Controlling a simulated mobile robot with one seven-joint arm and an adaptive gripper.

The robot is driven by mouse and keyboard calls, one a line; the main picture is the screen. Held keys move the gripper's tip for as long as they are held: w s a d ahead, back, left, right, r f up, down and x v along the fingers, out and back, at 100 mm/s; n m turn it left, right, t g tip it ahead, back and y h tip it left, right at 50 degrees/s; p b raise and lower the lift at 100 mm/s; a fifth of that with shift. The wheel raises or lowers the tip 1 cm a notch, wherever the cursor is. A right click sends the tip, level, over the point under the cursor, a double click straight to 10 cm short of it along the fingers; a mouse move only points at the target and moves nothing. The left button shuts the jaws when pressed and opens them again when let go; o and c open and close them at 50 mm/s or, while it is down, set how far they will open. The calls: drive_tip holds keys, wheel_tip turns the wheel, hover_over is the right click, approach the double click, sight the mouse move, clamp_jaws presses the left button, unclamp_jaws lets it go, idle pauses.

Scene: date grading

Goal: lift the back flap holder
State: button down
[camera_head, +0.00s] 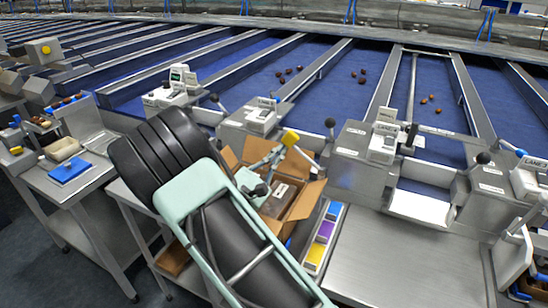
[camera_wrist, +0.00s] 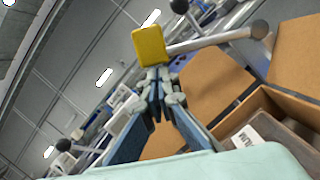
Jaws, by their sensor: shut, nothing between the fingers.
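The back flap holder has a yellow block (camera_head: 290,137) at the far side of an open cardboard carton (camera_head: 312,194). In the wrist view the yellow block (camera_wrist: 148,47) sits at the end of a pale grey bar that runs right to a dark ball knob (camera_wrist: 260,29). My gripper (camera_head: 274,156) reaches over the carton toward the block. In the wrist view my gripper (camera_wrist: 157,82) has its fingertips together, empty, just below the block in the picture. I cannot tell whether they touch it. My arm hides part of the carton.
A brown tray with a white label lies in the carton. Blue, purple and yellow blocks (camera_head: 325,230) stand in a narrow rack to its right. A bare steel table (camera_head: 400,260) lies farther right. Lane machines with levers and blue belts line the back.

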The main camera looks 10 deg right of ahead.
sight(294, 138)
idle(0.4)
drive_tip(key=d+r+m+b, duration=0.1)
drive_tip(key=m, duration=0.1)
drive_tip(key=s+r+m+g+b, duration=0.1)
drive_tip(key=r+m, duration=0.1)
drive_tip(key=s+d+r+m+b, duration=0.1)
drive_tip(key=r+m, duration=0.1)
drive_tip(key=shift+d+g, duration=0.3)
drive_tip(key=s+d+r+m+g+b, duration=0.1)
drive_tip(key=s+d+r+m+b, duration=0.2)
drive_tip(key=s+d+m+b, duration=0.2)
drive_tip(key=d+m+b, duration=0.1)
drive_tip(key=m+b, duration=0.2)
drive_tip(key=b, duration=0.3)
drive_tip(key=shift+d+r+m+g+y, duration=0.35)
drive_tip(key=shift+m+g+y, duration=0.05)
drive_tip(key=shift+d, duration=0.1)
